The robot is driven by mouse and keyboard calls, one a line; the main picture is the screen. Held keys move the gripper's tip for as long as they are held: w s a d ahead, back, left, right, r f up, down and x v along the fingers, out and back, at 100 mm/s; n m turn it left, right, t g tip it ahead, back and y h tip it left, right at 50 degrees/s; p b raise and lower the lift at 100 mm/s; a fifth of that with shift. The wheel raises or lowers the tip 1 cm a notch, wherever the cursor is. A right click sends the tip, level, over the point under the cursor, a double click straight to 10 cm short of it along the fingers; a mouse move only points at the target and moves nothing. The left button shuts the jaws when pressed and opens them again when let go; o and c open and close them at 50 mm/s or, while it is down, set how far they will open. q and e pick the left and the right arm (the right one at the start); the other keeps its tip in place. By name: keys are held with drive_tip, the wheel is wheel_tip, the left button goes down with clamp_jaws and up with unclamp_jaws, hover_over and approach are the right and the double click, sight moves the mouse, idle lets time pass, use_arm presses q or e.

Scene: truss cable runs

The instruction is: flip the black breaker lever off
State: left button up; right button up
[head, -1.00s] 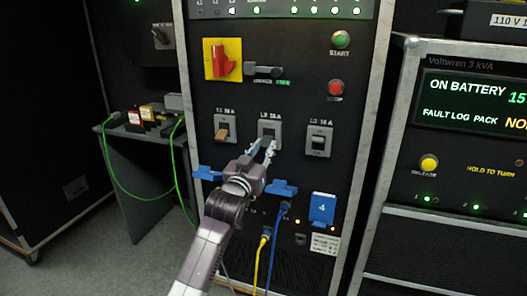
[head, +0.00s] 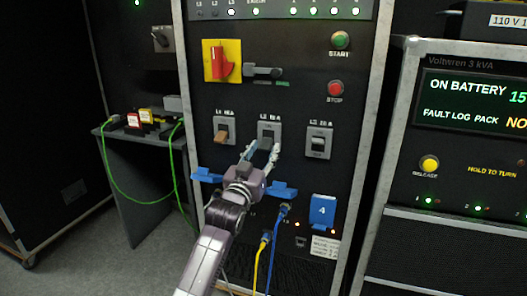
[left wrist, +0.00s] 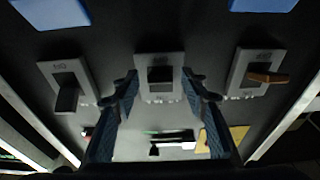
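Three grey breakers sit in a row on the black rack panel. The middle breaker (head: 268,130) has a dark lever, seen end-on in the left wrist view (left wrist: 160,74). The right breaker (head: 318,142) also has a black lever, which sticks out at the left of the wrist view (left wrist: 67,95). The left breaker has an orange-brown lever (head: 221,137). My left gripper (head: 263,150) is at the lower edge of the middle breaker. Its two blue-grey fingers (left wrist: 162,88) are apart, one to each side of that breaker, with nothing between them. My right gripper is not in view.
A red rotary handle on a yellow plate (head: 221,62), a green start button (head: 340,40) and a red stop button (head: 336,88) lie above. Blue tabs (head: 283,190) and yellow and blue cables (head: 261,255) lie below, close to my left arm.

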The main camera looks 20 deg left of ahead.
use_arm(q)
drive_tip(key=s+f, duration=0.2)
drive_tip(key=s, duration=0.9)
drive_tip(key=shift+s+a, duration=0.2)
drive_tip(key=shift+s, duration=0.2)
drive_tip(key=shift+f, duration=0.1)
